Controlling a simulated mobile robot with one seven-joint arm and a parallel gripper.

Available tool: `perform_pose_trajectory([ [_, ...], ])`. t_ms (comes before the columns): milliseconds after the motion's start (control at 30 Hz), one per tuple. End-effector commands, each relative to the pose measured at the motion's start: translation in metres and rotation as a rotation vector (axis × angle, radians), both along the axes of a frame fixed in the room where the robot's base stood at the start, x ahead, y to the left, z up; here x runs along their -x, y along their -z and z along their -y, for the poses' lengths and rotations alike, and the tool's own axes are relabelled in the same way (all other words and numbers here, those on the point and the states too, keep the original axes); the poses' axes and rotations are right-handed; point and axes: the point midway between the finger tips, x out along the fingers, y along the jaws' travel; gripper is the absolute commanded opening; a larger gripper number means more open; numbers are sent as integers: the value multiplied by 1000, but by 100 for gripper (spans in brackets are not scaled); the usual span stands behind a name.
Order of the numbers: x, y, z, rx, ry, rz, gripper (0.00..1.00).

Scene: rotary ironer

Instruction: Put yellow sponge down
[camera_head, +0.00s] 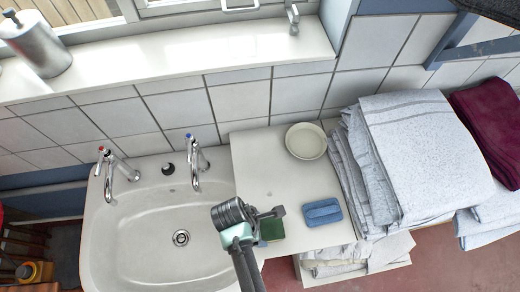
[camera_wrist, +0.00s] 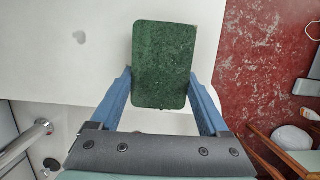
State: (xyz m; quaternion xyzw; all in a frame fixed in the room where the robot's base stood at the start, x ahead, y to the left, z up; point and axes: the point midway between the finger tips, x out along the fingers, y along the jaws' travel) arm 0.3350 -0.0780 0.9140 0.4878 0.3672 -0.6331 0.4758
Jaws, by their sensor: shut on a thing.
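The yellow sponge shows its green scouring face (camera_wrist: 164,65) in the wrist view, between the two blue fingers of my gripper (camera_wrist: 162,92). My gripper is shut on its sides. In the head view the sponge (camera_head: 272,229) is by the front left part of the white counter, right of the sink, with a thin yellow edge showing. My gripper (camera_head: 268,214) partly covers it there. I cannot tell whether its underside touches the counter. A blue sponge (camera_head: 322,212) lies on the counter just to the right, apart from it.
A pale round dish (camera_head: 306,141) stands at the counter's back. Folded towels (camera_head: 420,150) are stacked to the right. The sink (camera_head: 150,240) with two taps is to the left. The counter (camera_head: 265,175) is bare between dish and sponges.

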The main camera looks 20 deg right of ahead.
Motion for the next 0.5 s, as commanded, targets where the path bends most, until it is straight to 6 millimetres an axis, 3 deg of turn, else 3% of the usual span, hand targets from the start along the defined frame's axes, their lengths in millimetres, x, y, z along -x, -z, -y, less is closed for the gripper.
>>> perform_pose_trajectory([
  [233,0,3,0,0,0,0,20],
  [267,0,3,0,0,0,0,82],
  [367,0,2,0,0,0,1,100],
  [500,0,2,0,0,1,1,100],
])
